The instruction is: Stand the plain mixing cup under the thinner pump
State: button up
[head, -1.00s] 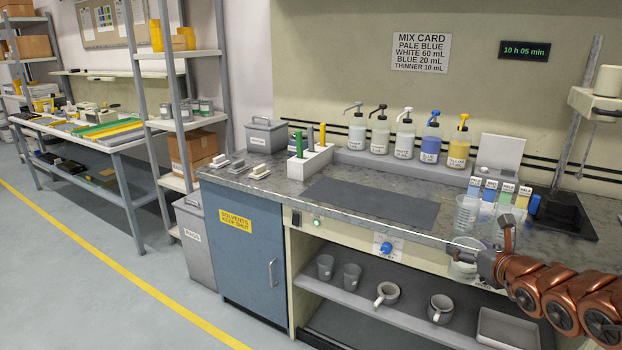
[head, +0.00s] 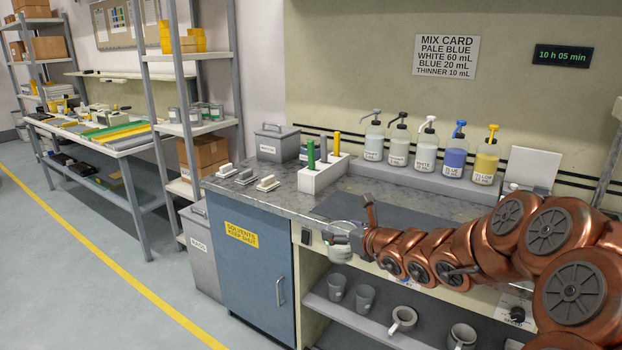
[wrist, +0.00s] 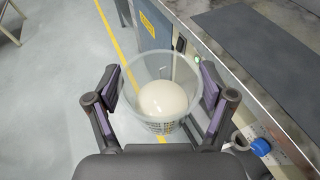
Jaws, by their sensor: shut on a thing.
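My gripper (wrist: 160,84) is shut on a clear cup (wrist: 138,72), with a finger on each side of it in the wrist view. The cup has a pale rounded mass inside and a lattice-like pattern low on its wall. In the head view my gripper (head: 349,232) holds the cup (head: 340,252) in front of the counter's front edge, above the lower shelf's level. Several pump bottles stand on the ledge behind the counter. The leftmost has a grey pump (head: 374,142) and the one beside it a black pump (head: 398,145); their labels are too small to read surely.
A dark mat (head: 335,207) lies on the grey counter (head: 290,198). A white block with green and yellow handles (head: 320,178) stands left of the bottles. Grey cups (head: 363,297) and mugs (head: 402,320) sit on the lower shelf. My arm hides the counter's right part.

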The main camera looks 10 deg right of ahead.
aim_at(356, 181)
jog(key=u, duration=0.1)
jog(key=i, duration=0.95)
jog(key=z, duration=0.2)
